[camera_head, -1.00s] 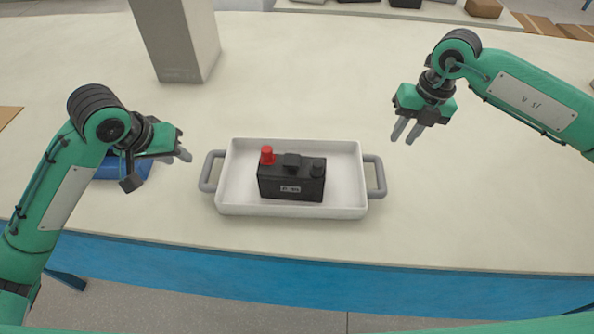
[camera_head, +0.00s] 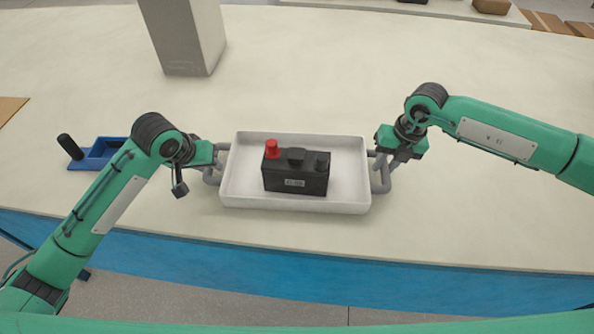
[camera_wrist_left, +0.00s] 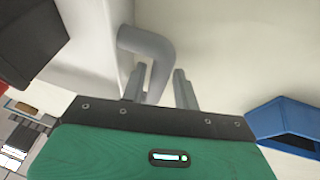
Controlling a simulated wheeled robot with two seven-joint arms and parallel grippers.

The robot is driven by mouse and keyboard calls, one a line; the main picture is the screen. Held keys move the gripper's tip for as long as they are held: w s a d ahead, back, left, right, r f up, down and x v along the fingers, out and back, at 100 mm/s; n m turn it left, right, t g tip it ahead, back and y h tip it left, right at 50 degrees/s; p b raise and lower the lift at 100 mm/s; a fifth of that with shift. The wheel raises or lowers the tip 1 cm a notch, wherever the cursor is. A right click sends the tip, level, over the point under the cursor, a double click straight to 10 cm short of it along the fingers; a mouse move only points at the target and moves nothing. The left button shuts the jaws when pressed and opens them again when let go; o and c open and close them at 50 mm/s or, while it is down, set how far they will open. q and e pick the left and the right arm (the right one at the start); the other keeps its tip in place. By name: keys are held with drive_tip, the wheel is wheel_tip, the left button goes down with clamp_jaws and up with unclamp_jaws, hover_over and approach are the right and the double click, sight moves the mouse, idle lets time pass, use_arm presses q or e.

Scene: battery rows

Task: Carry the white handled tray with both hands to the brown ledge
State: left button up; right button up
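The white tray (camera_head: 295,204) stands on the pale table and holds a black battery (camera_head: 295,174) with a red terminal cap. It has a grey handle at each end. My left gripper (camera_head: 214,158) is at the left handle. In the left wrist view its two fingers (camera_wrist_left: 159,86) are apart, with the grey handle (camera_wrist_left: 152,48) between them. My right gripper (camera_head: 385,163) is at the right handle (camera_head: 381,186); its finger gap is too small to judge. A flat brown patch (camera_head: 10,108) lies at the table's left edge; I cannot tell whether it is the ledge.
A blue holder (camera_head: 98,154) with a black knob sits left of the tray, behind my left arm. A grey pillar (camera_head: 185,38) rises at the back left. Brown boards (camera_head: 555,24) show at the far right. The table behind the tray is clear.

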use_arm(q)
drive_tip(key=shift+w+d+f, duration=0.15)
drive_tip(key=shift+w+f, duration=0.1)
drive_tip(key=shift+f, duration=0.4)
use_arm(e)
drive_tip(key=shift+a+f, duration=0.15)
drive_tip(key=shift+f, duration=0.5)
use_arm(q)
drive_tip(key=shift+c, duration=0.4)
use_arm(e)
drive_tip(key=shift+c, duration=0.4)
use_arm(q)
clamp_jaws()
use_arm(e)
clamp_jaws()
use_arm(q)
drive_tip(key=shift+r, duration=0.15)
use_arm(e)
drive_tip(key=shift+r, duration=0.1)
use_arm(q)
drive_tip(key=shift+w+r, duration=0.1)
use_arm(e)
drive_tip(key=shift+w+r, duration=0.1)
